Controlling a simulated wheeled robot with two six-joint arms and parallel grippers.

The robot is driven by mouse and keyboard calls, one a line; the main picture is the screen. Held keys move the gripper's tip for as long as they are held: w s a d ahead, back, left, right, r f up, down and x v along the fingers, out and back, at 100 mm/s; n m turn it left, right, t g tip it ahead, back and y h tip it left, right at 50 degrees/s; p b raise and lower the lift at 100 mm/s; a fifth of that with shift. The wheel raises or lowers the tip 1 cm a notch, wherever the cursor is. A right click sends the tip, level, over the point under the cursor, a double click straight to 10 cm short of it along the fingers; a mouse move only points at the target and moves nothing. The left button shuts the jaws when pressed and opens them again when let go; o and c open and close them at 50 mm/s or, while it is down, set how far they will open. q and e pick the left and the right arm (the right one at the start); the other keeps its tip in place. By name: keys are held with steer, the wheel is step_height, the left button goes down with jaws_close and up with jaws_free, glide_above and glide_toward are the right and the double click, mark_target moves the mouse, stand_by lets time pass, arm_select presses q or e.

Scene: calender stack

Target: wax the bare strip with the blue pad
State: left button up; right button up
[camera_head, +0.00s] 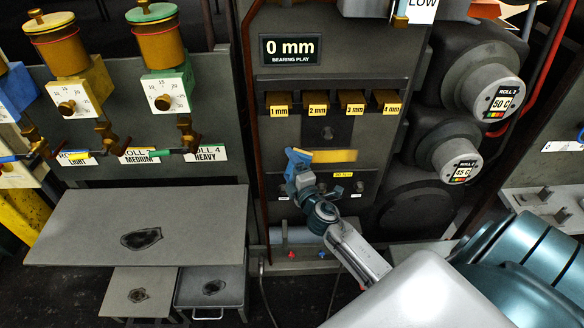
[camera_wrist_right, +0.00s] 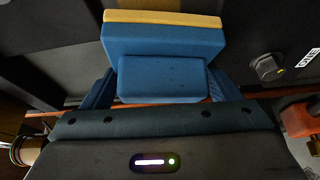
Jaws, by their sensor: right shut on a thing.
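My right gripper (camera_head: 299,172) reaches up from the lower right to the middle panel and is shut on the blue pad (camera_head: 300,155). In the right wrist view the blue pad (camera_wrist_right: 165,47) is a blue block with a yellow layer along its far edge. Its smaller blue grip sits between my blue fingers (camera_wrist_right: 160,88). In the head view a yellow-orange bar (camera_head: 337,156) extends right from the pad at the panel; I cannot tell whether it is part of the pad or a strip on the panel. No bare strip can be made out clearly. My left gripper is out of view.
Above the bar hang several brass blocks (camera_head: 316,102) with yellow mm labels, under a "0 mm" sign (camera_head: 291,49). Large rolls (camera_head: 494,90) stand to the right. Brass cups (camera_head: 60,42) and grey plates (camera_head: 85,226) with dark marks are at the left. Small knobs sit below the bar.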

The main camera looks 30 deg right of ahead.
steer(key=shift+s+a+f, duration=0.15)
steer(key=shift+s+a, duration=0.1)
steer(key=shift+s, duration=0.15)
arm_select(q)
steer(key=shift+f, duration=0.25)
arm_select(e)
steer(key=shift+s+a, duration=0.4)
steer(key=shift+s, duration=0.3)
steer(key=shift+s+a, duration=0.45)
steer(key=shift+s, duration=0.25)
steer(key=shift+s+a, duration=0.4)
steer(key=shift+s, duration=0.3)
arm_select(q)
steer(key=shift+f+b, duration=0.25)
steer(key=shift+b, duration=0.25)
arm_select(e)
steer(key=shift+s+a, duration=0.4)
steer(key=shift+s, duration=0.25)
steer(key=shift+s+a, duration=0.35)
steer(key=shift+s, duration=0.25)
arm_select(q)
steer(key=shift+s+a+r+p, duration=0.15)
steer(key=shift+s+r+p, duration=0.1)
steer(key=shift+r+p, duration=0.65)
arm_select(e)
steer(key=w+d+n+y, duration=0.2)
steer(key=w+n+y, duration=0.1)
steer(key=w, duration=0.4)
steer(key=shift+r+t+y, duration=0.3)
steer(key=shift+y, duration=0.4)
